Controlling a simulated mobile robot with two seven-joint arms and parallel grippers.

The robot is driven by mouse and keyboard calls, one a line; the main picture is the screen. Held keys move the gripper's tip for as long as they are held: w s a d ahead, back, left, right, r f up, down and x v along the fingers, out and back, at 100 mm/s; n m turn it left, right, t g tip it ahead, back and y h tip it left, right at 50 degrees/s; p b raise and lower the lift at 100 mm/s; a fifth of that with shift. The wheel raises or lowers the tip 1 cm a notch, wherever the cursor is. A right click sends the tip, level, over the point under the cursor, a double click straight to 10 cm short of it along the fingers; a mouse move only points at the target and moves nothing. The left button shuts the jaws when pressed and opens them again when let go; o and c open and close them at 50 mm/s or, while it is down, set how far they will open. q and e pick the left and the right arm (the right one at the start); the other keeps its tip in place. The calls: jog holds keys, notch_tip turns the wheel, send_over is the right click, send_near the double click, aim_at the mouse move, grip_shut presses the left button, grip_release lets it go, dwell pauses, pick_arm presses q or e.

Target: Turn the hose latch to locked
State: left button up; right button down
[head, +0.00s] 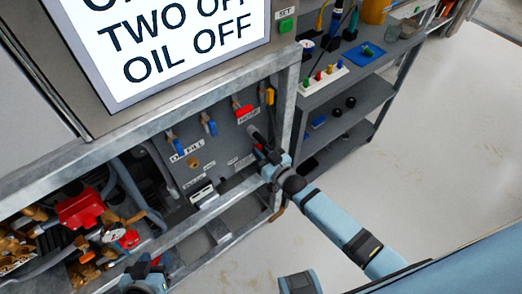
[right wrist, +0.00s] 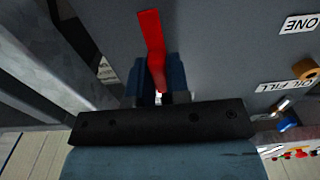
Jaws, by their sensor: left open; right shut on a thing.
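In the right wrist view a long red latch handle (right wrist: 151,40) runs up from between the two blue fingers of my right gripper (right wrist: 157,85). The gripper is shut on its lower part in the picture, and the upper end sticks out, slightly slanted. The latch's pivot and marking are hidden. In the head view my right gripper (head: 258,147) is against the grey panel (head: 222,140), where the arm largely covers the latch. A red lever (head: 242,110) shows higher on the panel. My left gripper (head: 146,274) is open at the bottom, partly cut off.
Two blue-handled levers (head: 208,124) and an OIL FILL label (head: 187,151) are on the panel. Metal frame rails (head: 215,204) run in front of it. Red and brass pump parts (head: 80,210) fill the left. Shelves (head: 342,105) stand at the right; the floor beyond is clear.

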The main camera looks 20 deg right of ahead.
jog(key=c, duration=1.1)
grip_release()
jog(key=p+v, duration=0.1)
jog(key=v, duration=1.3)
